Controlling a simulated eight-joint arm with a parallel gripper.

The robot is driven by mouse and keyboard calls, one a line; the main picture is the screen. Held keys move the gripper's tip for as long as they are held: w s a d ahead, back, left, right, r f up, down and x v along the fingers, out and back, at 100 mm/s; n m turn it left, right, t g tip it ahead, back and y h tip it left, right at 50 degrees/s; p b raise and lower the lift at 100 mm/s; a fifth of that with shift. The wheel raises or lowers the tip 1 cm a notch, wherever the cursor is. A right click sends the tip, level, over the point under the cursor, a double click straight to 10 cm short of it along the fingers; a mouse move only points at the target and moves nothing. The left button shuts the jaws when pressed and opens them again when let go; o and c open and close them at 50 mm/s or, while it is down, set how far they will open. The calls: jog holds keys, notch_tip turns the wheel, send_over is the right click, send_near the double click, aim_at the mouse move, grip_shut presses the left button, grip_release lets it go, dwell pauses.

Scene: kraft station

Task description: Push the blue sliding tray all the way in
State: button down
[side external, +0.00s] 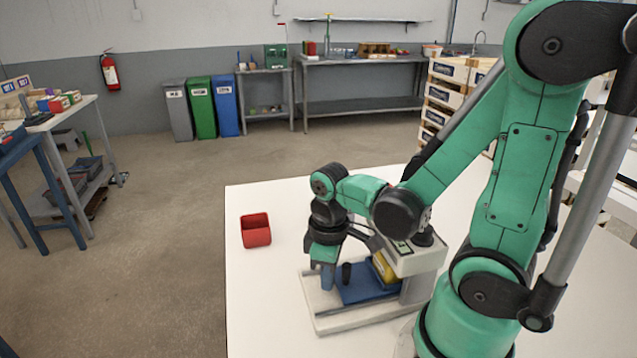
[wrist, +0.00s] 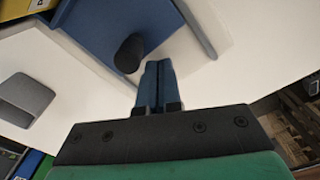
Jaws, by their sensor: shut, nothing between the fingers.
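The blue sliding tray (side external: 365,284) sits on the white base of a small machine (side external: 416,260), partly out in front of its housing. It also shows in the wrist view (wrist: 100,22). A short black knob (side external: 346,274) stands up from the tray, and it shows in the wrist view too (wrist: 129,54). My gripper (side external: 327,279) points down at the knob's left in the side view. Its blue fingers (wrist: 158,82) are shut together with nothing between them. The fingertips are close to the knob, but I cannot tell whether they touch it. My arm hides part of the housing.
A yellow item (side external: 384,267) lies at the housing end of the tray. A red open box (side external: 255,230) stands on the white table (side external: 265,300), left of the machine. The table is clear between the box and the machine.

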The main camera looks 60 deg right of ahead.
notch_tip(320, 180, up, 7)
dwell(0.8)
